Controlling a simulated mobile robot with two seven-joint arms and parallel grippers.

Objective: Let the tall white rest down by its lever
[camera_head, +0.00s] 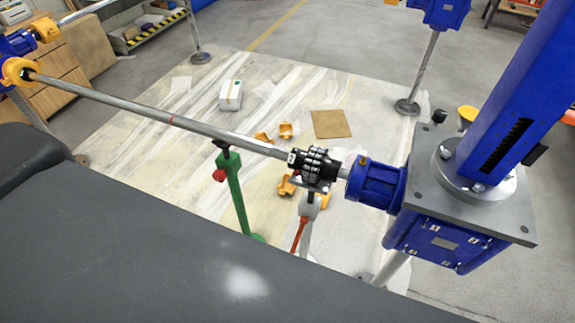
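The tall white rest (308,209) stands upright under the shaft line, below the black coupling (316,165). Its top is close under the coupling; I cannot tell if they touch. An orange-red lever (298,236) hangs down along the rest's left side. The foot of the rest is hidden behind the dark surface at the front. Neither of my grippers is in view.
A long steel shaft (150,113) runs from the left to the coupling and the blue gearbox (377,185). A green stand (236,190) with a red knob is under the shaft. Yellow-orange parts, a white box (231,95) and a brown sheet (331,124) lie on the floor.

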